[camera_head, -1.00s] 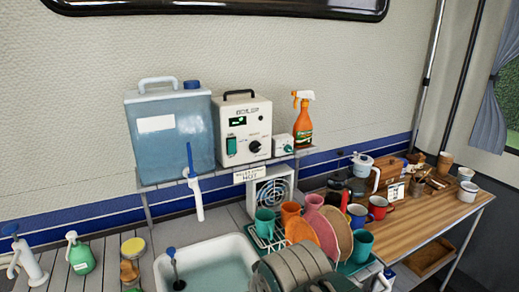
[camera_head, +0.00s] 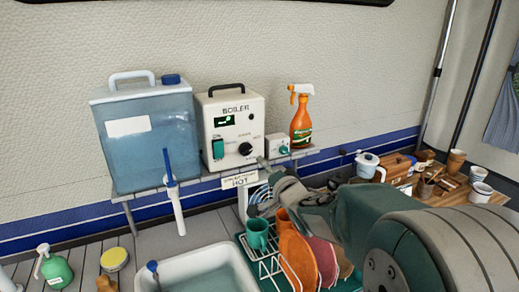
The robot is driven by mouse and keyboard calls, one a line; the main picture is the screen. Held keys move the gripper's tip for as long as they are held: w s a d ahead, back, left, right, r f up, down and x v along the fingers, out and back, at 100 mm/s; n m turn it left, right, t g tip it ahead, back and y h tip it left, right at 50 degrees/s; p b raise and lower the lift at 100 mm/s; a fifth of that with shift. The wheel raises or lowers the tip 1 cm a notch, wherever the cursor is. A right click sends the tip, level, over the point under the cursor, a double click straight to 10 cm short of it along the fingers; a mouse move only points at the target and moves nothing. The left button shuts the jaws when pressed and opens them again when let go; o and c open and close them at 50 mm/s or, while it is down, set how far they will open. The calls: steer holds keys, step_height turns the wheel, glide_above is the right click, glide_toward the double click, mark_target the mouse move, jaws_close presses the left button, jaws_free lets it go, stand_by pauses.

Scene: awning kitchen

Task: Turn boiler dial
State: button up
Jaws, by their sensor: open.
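The boiler (camera_head: 232,128) is a white box with a black top handle, a small green display and a green switch. It stands on the shelf against the wall. Its black dial (camera_head: 245,149) is at the lower right of its front face. My gripper (camera_head: 264,164) is just right of and below the dial, in front of the shelf edge. It is open, with a small gap between it and the dial as far as I can tell. My arm reaches in from the lower right and hides part of the dish rack and table.
A blue water tank (camera_head: 150,145) with a tap (camera_head: 172,185) stands left of the boiler. A small white box with a green knob (camera_head: 281,148) and an orange spray bottle (camera_head: 301,122) are to its right. The sink (camera_head: 210,268) and dish rack (camera_head: 262,270) lie below.

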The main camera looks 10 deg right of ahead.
mark_target(249, 152)
steer(key=w, duration=0.3)
steer(key=w+a, duration=0.1)
steer(key=w, duration=0.2)
steer(key=w+a, duration=0.1)
steer(key=w, duration=0.2)
steer(key=shift+w+a, duration=0.15)
steer(key=shift+w, duration=0.6)
steer(key=shift+a, duration=0.15)
steer(key=shift+a, duration=0.1)
steer(key=c, duration=1.2)
